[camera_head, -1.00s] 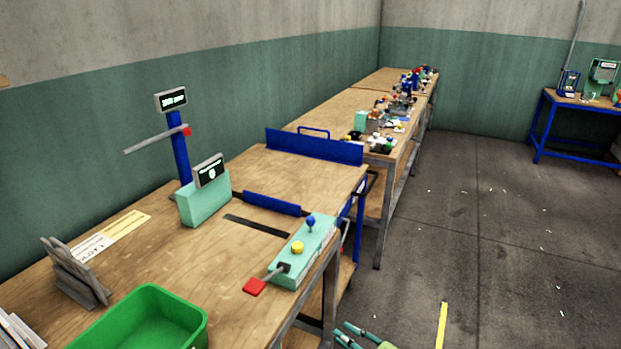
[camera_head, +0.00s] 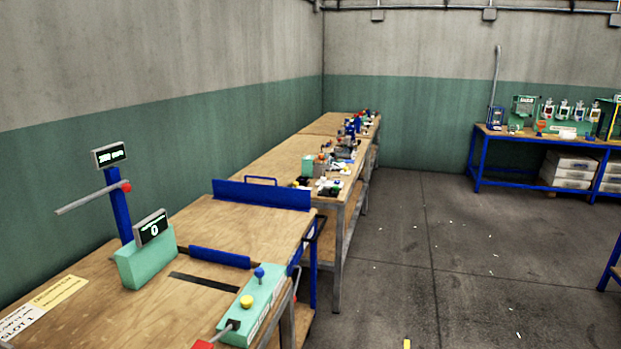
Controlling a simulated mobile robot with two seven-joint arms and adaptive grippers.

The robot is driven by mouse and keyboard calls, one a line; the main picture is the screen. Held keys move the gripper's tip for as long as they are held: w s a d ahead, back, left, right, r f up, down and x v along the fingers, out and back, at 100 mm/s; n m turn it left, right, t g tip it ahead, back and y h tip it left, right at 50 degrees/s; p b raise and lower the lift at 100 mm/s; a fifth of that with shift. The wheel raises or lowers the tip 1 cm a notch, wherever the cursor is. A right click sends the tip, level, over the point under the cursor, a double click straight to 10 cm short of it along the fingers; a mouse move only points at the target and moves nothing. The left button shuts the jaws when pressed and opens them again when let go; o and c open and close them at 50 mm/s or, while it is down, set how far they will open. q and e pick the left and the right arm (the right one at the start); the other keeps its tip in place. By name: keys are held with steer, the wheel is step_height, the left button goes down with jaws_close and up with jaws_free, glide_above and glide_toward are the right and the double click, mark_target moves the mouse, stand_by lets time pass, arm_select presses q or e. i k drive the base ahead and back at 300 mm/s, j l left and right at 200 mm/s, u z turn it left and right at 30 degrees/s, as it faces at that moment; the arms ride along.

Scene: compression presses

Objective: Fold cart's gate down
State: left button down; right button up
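The cart (camera_head: 240,228) has a wooden top and a blue frame, and stands at the far end of the near bench. A low blue panel (camera_head: 220,257) stands upright at the edge where the cart meets the bench. A longer blue board (camera_head: 262,195) with a looped handle (camera_head: 261,181) stands upright across the cart's far end. I cannot tell for sure which of these two is the gate. Neither of my grippers is in view.
The near bench holds a teal display box (camera_head: 147,262), a blue post (camera_head: 120,217) with a grey lever, and a teal control box (camera_head: 252,305) with a blue knob and yellow button. Cluttered benches (camera_head: 300,155) continue beyond the cart. The floor (camera_head: 420,255) to the right is open.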

mark_target(298, 198)
steer(key=i+l+z, duration=0.15)
steer(key=i+z, duration=0.15)
steer(key=i, duration=0.15)
steer(key=i+z, duration=0.3)
steer(key=i, duration=3.45)
steer(key=i+u, duration=0.1)
steer(key=u, duration=0.3)
steer(key=i+u, duration=0.1)
steer(key=u, duration=0.35)
steer(key=i+l+u, duration=0.1)
steer(key=u, duration=0.3)
steer(key=i+l+u, duration=0.1)
steer(key=u, duration=0.3)
